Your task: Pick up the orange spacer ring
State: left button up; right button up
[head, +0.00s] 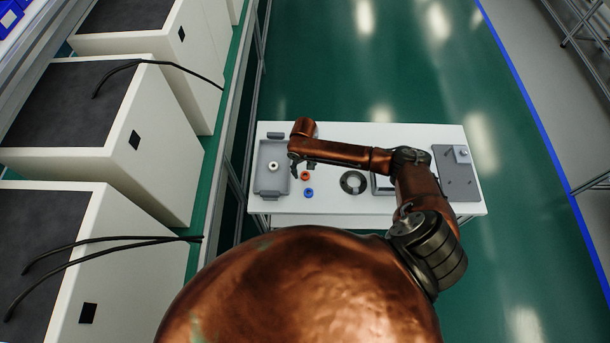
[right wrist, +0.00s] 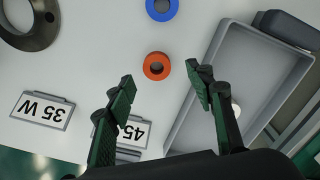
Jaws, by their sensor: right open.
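The orange spacer ring (head: 306,176) lies flat on the white table, just right of the grey tray in the head view. In the right wrist view the orange ring (right wrist: 157,66) lies beyond and between the fingertips, with nothing touching it. My right gripper (right wrist: 160,84) is open and empty, its two fingers spread above the table. In the head view my right gripper (head: 294,168) hangs near the tray's right edge, close to the orange ring. My left gripper is not in view.
A blue ring (head: 308,193) lies close to the orange one. The grey tray (head: 264,188) holds a small white ring (head: 273,167). A dark flanged disc (head: 353,182) and a grey plate (head: 456,182) lie to the right. Label cards (right wrist: 43,109) stand on the table.

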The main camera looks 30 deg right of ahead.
aim_at(305, 176)
notch_tip(305, 176, down, 3)
jog(key=shift+w+d+r, duration=0.1)
jog(key=shift+d, duration=0.05)
jog(key=shift+f, duration=0.45)
jog(key=c, duration=0.8)
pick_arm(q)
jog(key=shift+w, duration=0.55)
pick_arm(e)
jog(key=shift+d, duration=0.1)
jog(key=shift+c, duration=0.7)
